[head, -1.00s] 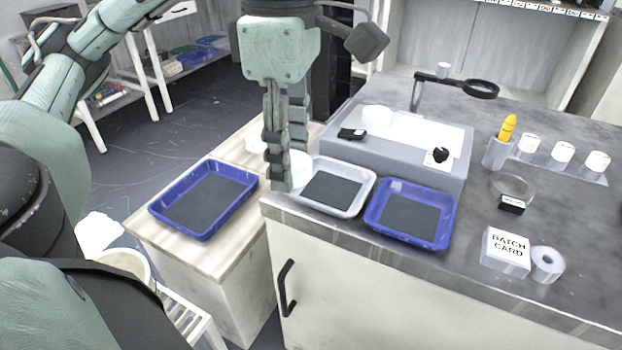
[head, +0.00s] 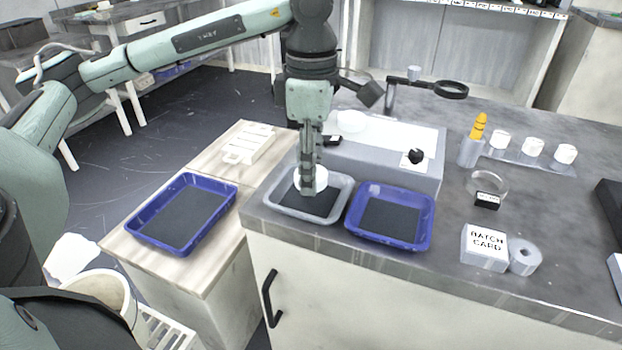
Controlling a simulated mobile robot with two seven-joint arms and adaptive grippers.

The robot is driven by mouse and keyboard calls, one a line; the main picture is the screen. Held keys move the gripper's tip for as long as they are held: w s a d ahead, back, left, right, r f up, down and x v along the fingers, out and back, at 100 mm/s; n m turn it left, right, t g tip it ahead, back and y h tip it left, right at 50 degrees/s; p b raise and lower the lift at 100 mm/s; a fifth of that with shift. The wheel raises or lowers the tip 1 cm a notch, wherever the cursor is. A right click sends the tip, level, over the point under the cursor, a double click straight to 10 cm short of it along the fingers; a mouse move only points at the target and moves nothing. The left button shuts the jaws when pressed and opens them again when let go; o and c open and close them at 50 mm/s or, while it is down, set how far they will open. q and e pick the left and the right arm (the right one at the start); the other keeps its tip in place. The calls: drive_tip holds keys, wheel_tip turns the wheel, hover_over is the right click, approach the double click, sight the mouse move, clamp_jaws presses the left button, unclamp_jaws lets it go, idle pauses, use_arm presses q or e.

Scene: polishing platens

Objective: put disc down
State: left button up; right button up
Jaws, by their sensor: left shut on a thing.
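My left gripper (head: 308,186) points down over the grey-white tray (head: 341,207) with a dark mat, in the head view. It is shut on a white disc (head: 322,181), which shows on both sides of the fingers. The fingers hide part of the disc and of the tray. I cannot tell whether the disc touches the mat. A blue tray (head: 428,225) with a dark mat stands right of the grey-white tray. Another blue tray (head: 136,229) with a dark mat lies on the wooden-topped cabinet at left. My right gripper is not in view.
A batch card block (head: 484,247) and a roll (head: 524,256) stand right. A white rack (head: 249,144) lies at left.

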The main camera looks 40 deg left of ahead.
use_arm(q)
wheel_tip(320, 180, down, 3)
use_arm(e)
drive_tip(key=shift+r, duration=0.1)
use_arm(q)
drive_tip(key=shift+f, duration=0.1)
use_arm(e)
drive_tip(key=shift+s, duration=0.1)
use_arm(q)
drive_tip(key=o, duration=0.9)
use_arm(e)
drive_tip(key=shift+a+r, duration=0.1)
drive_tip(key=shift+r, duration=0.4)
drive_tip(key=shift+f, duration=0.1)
